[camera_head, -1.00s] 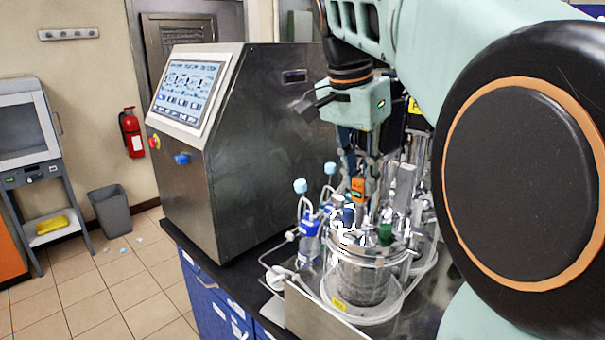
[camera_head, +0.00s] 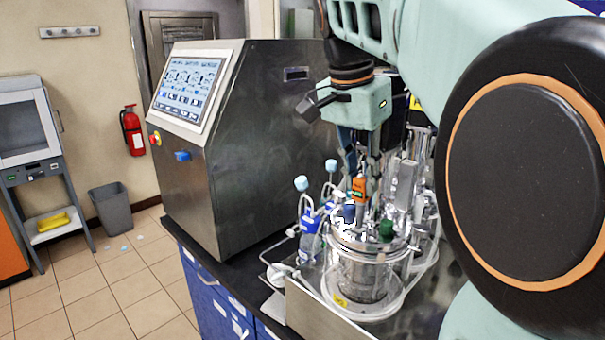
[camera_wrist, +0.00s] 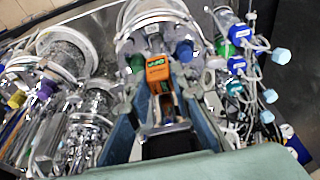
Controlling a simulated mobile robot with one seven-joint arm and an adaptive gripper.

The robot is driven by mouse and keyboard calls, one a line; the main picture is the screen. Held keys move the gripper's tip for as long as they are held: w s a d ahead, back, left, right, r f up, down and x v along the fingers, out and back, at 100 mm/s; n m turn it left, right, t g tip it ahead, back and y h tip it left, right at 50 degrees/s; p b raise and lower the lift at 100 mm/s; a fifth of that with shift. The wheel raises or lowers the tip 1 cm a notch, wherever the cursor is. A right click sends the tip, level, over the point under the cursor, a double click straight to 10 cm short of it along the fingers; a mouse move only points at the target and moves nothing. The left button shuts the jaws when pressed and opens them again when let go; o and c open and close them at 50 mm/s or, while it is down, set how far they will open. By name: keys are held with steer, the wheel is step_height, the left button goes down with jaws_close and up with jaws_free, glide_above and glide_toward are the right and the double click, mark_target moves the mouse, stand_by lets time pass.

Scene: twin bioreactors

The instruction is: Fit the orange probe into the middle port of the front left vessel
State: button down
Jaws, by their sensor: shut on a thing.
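The orange probe (camera_head: 359,187) is held upright in my gripper (camera_head: 362,172), directly above the front left vessel (camera_head: 362,278). In the wrist view the orange probe (camera_wrist: 158,74) sits between the two fingers of my gripper (camera_wrist: 160,88), which are shut on it. The vessel is glass with a metal lid. A blue cap (camera_head: 349,212) and a green cap (camera_head: 386,231) stand on the lid near the probe. The probe's lower end and the middle port are hidden behind the lid fittings, so I cannot tell whether they touch.
A steel control cabinet (camera_head: 255,150) with a screen stands to the left. More vessels with crowded fittings (camera_wrist: 65,60) stand close by.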

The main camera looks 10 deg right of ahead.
mark_target(359, 201)
steer(key=shift+f, duration=0.2)
steer(key=shift+f+b, duration=0.3)
steer(key=shift+b, duration=0.05)
steer(key=shift+f, duration=0.2)
stand_by(0.6)
steer(key=shift+f+b, duration=0.5)
steer(key=shift+f, duration=0.25)
stand_by(0.3)
steer(key=shift+f+b, duration=0.4)
steer(key=shift+b, duration=0.1)
steer(key=shift+f, duration=0.25)
steer(key=shift+f+b, duration=0.55)
steer(key=shift+f, duration=0.05)
steer(key=shift+f, duration=0.2)
stand_by(0.6)
